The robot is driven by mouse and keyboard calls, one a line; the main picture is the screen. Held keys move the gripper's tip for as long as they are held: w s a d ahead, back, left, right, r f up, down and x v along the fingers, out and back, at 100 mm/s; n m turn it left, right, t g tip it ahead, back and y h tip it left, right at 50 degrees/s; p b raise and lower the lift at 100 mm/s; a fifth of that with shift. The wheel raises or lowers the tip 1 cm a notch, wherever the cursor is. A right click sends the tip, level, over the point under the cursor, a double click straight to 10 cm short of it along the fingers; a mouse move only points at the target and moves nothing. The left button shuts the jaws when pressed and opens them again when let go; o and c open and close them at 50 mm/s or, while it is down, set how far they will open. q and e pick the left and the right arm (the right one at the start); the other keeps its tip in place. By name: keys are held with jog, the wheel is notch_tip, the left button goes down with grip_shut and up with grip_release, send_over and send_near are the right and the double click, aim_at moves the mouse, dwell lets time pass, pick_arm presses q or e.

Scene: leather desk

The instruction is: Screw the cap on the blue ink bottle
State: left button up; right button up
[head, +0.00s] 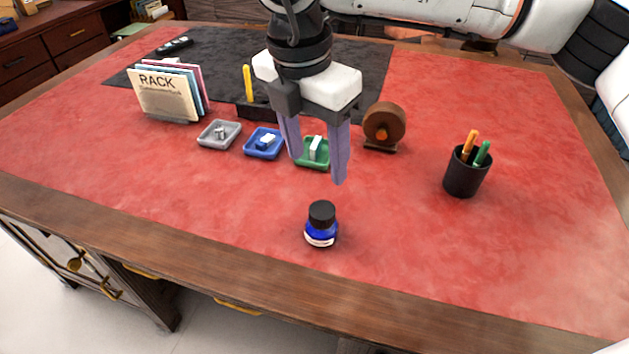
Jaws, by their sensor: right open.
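The blue ink bottle (320,235) stands upright on the red leather near the desk's front edge, with a pale label on its front. The black cap (322,213) sits on top of the bottle, and I cannot tell whether it is tight. My right gripper (318,170) is open and empty, pointing down. In the picture its fingertips are above the cap, apart from it. My left gripper is not in view.
Grey (219,134), blue (264,143) and green (313,154) trays with small items stand behind the bottle. A brown round holder (384,126), black pen cup (466,171) and card rack (169,92) stand around. The leather beside the bottle is clear.

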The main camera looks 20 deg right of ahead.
aim_at(322, 210)
jog(key=f, duration=0.7)
jog(key=d+f+b, duration=0.1)
jog(key=f, duration=0.3)
jog(key=shift+w+d+f, duration=0.1)
jog(key=shift+w+f, duration=0.05)
jog(key=shift+w, duration=0.2)
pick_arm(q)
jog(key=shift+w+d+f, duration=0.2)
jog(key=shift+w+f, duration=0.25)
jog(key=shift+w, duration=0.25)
pick_arm(e)
jog(key=shift+w+d+f, duration=0.1)
jog(key=shift+f, duration=0.55)
jog(key=c, duration=1.1)
jog(key=shift+o, duration=0.2)
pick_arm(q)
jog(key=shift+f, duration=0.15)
pick_arm(e)
jog(key=shift+f, duration=0.1)
